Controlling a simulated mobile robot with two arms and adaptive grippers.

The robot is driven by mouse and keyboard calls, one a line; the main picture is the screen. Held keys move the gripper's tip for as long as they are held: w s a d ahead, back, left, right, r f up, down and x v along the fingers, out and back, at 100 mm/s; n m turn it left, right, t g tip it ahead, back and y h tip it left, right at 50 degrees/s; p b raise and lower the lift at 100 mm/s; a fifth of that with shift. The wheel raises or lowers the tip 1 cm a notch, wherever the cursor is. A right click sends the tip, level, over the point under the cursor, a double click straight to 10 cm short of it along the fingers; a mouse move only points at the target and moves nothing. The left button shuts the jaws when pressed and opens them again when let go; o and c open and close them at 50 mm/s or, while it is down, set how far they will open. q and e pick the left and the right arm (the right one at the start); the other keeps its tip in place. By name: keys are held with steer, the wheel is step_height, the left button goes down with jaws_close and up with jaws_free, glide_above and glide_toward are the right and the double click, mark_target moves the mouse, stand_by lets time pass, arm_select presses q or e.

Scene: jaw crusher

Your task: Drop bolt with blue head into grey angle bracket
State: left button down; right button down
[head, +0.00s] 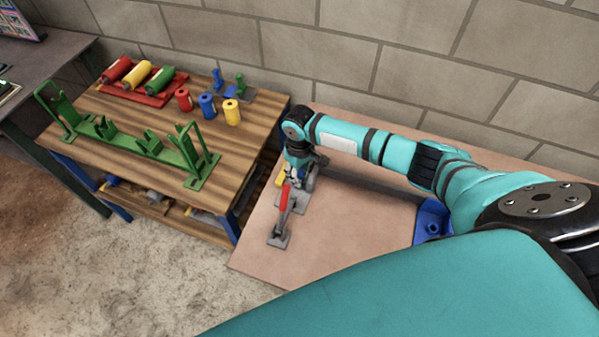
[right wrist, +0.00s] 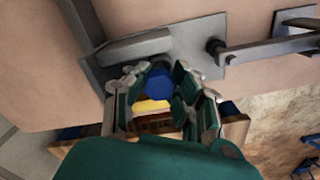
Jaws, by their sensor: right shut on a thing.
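My right gripper (head: 297,173) is low over the pinkish-brown table at its left part. In the right wrist view its fingers (right wrist: 162,80) are shut on the blue head of the bolt (right wrist: 159,86). The bolt's shank is mostly hidden. The grey angle bracket (right wrist: 138,47) lies just beyond the fingertips, with a flat plate and a raised edge. I cannot tell whether the bolt is in it. In the head view the bracket is mostly hidden behind my gripper. My left gripper is not in view.
A red-handled grey part (head: 283,205) stands close to my right gripper. A blue bracket (head: 432,222) sits farther right on the table (head: 350,235). The wooden workbench (head: 125,117) at left holds a green frame (head: 125,138) and colored cylinders. A brick wall is behind.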

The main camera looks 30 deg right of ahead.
steer(key=shift+f+b, duration=0.35)
steer(key=shift+f, duration=0.35)
steer(key=c, duration=1)
jaws_free()
step_height(320, 180, up, 12)
steer(key=shift+r, duration=0.1)
